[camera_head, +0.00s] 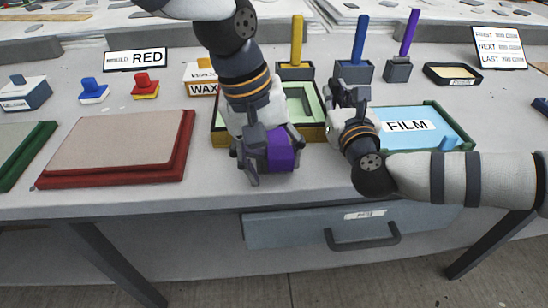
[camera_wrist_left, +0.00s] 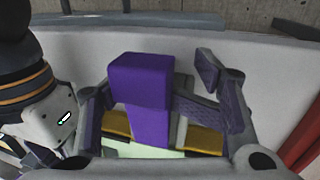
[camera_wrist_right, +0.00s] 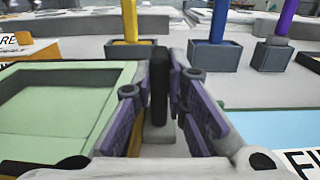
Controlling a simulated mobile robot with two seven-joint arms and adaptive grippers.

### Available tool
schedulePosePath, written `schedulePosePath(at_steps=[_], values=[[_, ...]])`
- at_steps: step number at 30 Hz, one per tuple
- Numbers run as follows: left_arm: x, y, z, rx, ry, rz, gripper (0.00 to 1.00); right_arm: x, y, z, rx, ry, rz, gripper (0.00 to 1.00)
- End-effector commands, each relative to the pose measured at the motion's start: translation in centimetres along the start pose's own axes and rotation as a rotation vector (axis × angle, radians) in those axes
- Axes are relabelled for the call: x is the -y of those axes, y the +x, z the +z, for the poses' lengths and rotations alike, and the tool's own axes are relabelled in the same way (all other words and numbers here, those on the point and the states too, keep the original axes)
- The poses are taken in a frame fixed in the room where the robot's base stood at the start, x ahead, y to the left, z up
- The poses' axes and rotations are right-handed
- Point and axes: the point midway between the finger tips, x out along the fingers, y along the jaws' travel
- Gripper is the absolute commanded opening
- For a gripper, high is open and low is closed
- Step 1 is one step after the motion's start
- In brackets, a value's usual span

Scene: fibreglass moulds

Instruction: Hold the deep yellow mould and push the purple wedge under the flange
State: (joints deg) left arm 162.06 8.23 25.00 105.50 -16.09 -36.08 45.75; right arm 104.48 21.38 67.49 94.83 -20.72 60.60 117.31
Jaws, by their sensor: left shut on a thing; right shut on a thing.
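The deep yellow mould (camera_head: 222,140) sits on the bench, with a pale green inside. In the right wrist view its green inside (camera_wrist_right: 60,105) is at left. My left gripper (camera_head: 268,158) is shut on the purple wedge (camera_head: 284,152) at the mould's front side. In the left wrist view the wedge (camera_wrist_left: 140,85) stands between the fingers, against the yellow edge. Whether its tip is under the flange is hidden. My right gripper (camera_head: 348,95) is at the mould's right side, its fingers shut around an upright dark-and-grey part (camera_wrist_right: 158,90), apparently the mould's grip.
A blue FILM tray (camera_head: 405,125) lies close at right, under my right forearm. A red-edged mould (camera_head: 125,145) lies at left. Yellow (camera_head: 296,45), blue (camera_head: 360,40) and purple (camera_head: 408,35) handled tools stand behind. The bench's front edge is near the wedge.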

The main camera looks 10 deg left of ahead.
Motion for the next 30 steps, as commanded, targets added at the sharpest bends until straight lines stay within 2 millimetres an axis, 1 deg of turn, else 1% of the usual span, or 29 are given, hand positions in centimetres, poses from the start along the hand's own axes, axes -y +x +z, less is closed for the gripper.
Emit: schedulePosePath(at_steps=[1,11,12,14,15,16,26,28,30], values=[[0.3,0.4,-0.2,-0.001,-0.006,-0.005,0.0,-0.3,-0.1,-0.2,-0.002,0.001,0.007,0.0],[0.3,0.3,-0.4,-0.005,-0.007,-0.003,0.0,-0.2,-0.1,-0.2,-0.001,0.001,0.006,0.0],[0.3,0.3,-0.4,-0.006,-0.007,-0.003,0.6,-0.2,-0.1,-0.2,-0.001,0.001,0.006,0.0],[0.3,0.2,-0.4,-0.006,-0.008,-0.002,0.74,-0.2,-0.1,-0.1,-0.001,0.001,0.006,0.0],[0.3,0.2,-0.4,-0.007,-0.008,-0.001,0.83,-0.2,-0.1,-0.1,-0.001,0.001,0.006,0.0],[0.2,0.2,-0.4,-0.008,-0.008,-0.001,0.89,-0.2,-0.1,-0.1,-0.001,0.001,0.006,0.0],[0.1,0.0,-0.3,-0.006,-0.004,0.001,0.89,-0.2,-0.1,-0.2,-0.004,0.001,0.005,0.0],[0.0,-0.4,-0.3,-0.008,-0.004,0.002,0.89,-0.2,-0.1,-0.2,-0.004,0.001,0.004,0.0],[0.0,-1.6,-0.4,-0.01,-0.004,0.003,0.89,-0.1,-0.1,-0.2,-0.004,0.001,0.004,0.0]])
